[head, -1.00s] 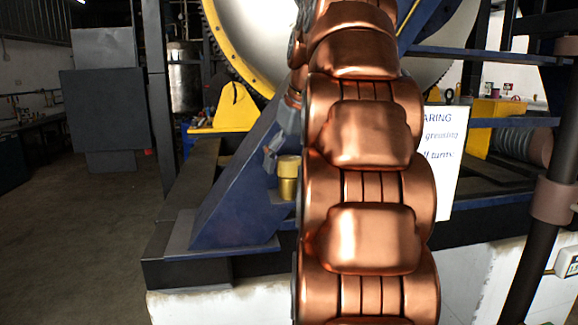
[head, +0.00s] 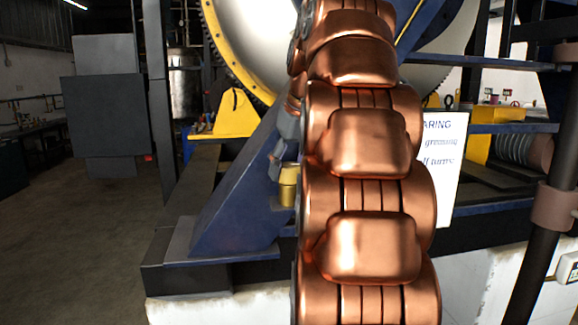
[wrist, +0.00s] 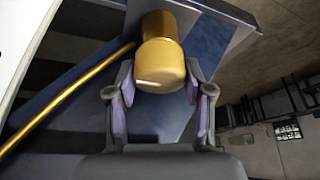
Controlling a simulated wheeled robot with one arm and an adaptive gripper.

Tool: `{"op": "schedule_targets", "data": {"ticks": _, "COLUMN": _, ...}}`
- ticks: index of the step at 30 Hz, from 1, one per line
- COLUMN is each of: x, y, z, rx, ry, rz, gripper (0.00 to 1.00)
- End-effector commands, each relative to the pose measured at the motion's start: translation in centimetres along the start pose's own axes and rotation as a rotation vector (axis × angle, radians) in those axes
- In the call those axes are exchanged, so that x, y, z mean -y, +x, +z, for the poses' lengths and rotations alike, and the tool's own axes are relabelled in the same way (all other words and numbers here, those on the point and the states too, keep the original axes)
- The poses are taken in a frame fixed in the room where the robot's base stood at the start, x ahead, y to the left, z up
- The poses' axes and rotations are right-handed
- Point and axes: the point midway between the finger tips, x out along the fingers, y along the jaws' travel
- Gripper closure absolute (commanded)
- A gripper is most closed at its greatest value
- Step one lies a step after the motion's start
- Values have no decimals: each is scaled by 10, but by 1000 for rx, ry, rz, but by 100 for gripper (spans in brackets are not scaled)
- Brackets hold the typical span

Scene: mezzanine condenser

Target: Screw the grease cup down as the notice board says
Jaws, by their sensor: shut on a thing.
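The brass grease cup (head: 288,187) shows beside the blue sloping frame, just left of my arm. In the wrist view the grease cup (wrist: 160,62) sits between the two fingers of my gripper (wrist: 158,82), which is shut on it. In the head view my gripper (head: 276,160) is small and partly hidden behind my arm. The white notice board (head: 441,180) stands right of my arm. My arm covers its left part; only line ends such as "ARING", "greasing" and "lf turns" show.
A brass-coloured pipe (wrist: 65,100) runs slantwise left of the gripper in the wrist view. The blue frame (head: 235,205) stands on a dark plinth. A dark post (head: 535,230) rises at the right. Open floor (head: 85,235) lies at the left.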

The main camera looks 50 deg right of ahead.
Motion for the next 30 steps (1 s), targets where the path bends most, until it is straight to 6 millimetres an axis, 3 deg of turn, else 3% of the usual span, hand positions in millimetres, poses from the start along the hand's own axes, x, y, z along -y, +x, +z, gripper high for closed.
{"op": "schedule_targets", "data": {"ticks": 11, "x": 1, "y": -1, "z": 0, "rx": -1, "ry": 190, "rz": 80, "gripper": 83}}
{"op": "schedule_targets", "data": {"ticks": 30, "x": 0, "y": -1, "z": 0, "rx": 0, "ry": 735, "rz": 307, "gripper": 83}}
